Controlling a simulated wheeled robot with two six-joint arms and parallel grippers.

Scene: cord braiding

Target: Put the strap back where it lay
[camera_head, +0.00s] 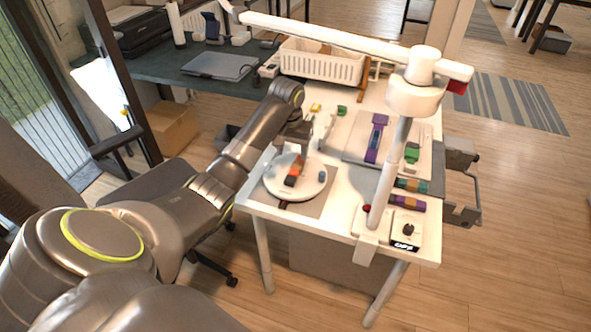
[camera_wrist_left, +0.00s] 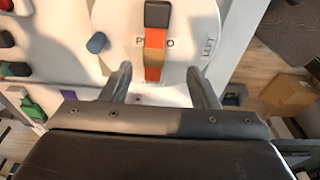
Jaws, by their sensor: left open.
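An orange and brown strap (camera_head: 293,172) with a dark block at one end lies on a round white disc (camera_head: 314,188) on the table's left part. My left gripper (camera_head: 309,138) is just above and behind the disc in the head view, open and empty. In the left wrist view, the strap (camera_wrist_left: 154,55) is centred ahead between the two spread fingers (camera_wrist_left: 159,80), and the disc (camera_wrist_left: 115,32) spreads around it. I cannot tell the exact height of the fingers above the strap. My right gripper is not in view.
A blue peg (camera_head: 322,175) stands on the disc. A purple strap (camera_head: 376,139) lies on a grey board at the right. A white post (camera_head: 388,180) with an overhead arm rises near the front edge. A white basket (camera_head: 322,63) stands at the back.

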